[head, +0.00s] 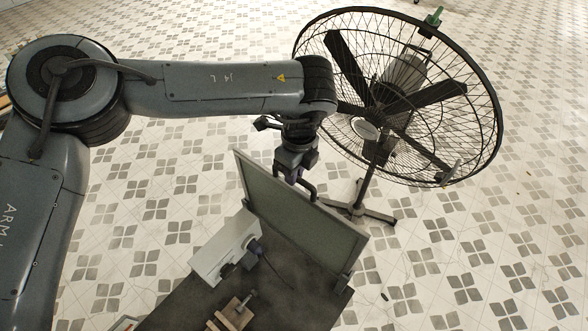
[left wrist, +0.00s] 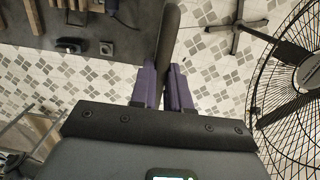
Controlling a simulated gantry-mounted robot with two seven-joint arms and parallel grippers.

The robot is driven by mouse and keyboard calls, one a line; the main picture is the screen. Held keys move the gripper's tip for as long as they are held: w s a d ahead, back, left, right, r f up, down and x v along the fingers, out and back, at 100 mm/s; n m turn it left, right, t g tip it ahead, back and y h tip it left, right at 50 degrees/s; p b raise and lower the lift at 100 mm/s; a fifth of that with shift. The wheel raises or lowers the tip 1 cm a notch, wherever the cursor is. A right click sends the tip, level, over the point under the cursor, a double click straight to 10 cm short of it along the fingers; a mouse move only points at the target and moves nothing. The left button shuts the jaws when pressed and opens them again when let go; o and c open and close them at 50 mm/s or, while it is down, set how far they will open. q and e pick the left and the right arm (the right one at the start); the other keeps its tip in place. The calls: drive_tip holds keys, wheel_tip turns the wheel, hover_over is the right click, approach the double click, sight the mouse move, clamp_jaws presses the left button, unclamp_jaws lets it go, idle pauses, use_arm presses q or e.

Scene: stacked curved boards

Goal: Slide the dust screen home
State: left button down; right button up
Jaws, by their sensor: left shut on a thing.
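The dust screen (head: 300,220) is a flat grey-green panel in a thin frame. In the head view it stands on edge, slightly tilted, along the far side of the dark table. My left gripper (head: 304,190) reaches down from above and is shut on its upper edge near the middle. In the left wrist view the screen (left wrist: 168,45) is a dark edge-on strip between the purple fingers (left wrist: 161,88). A small dark bracket (head: 343,283) is at its lower right corner. The screen's bottom edge is mostly hidden, so its seating cannot be told. My right gripper is out of view.
A white box (head: 221,248) with dark fittings and a cable stands on the table (head: 295,280) in front of the screen. A wooden block (head: 232,312) is nearer. A large black caged fan (head: 395,95) stands on the tiled floor behind, close to my left arm.

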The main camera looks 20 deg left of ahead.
sight(294, 188)
use_arm(q)
drive_tip(key=shift+f+b, duration=0.85)
drive_tip(key=shift+f, duration=0.95)
drive_tip(key=shift+f+b, duration=0.75)
drive_tip(key=shift+f, duration=0.8)
drive_tip(key=shift+f+b, duration=0.85)
drive_tip(key=shift+f, duration=0.85)
drive_tip(key=shift+f+b, duration=0.5)
drive_tip(key=shift+f, duration=0.55)
drive_tip(key=c, duration=1)
unclamp_jaws()
drive_tip(key=r, duration=0.3)
drive_tip(key=r+b, duration=0.1)
drive_tip(key=r, duration=0.6)
drive_tip(key=shift+w+d, duration=0.15)
drive_tip(key=shift+d, duration=0.15)
drive_tip(key=shift+r, duration=0.45)
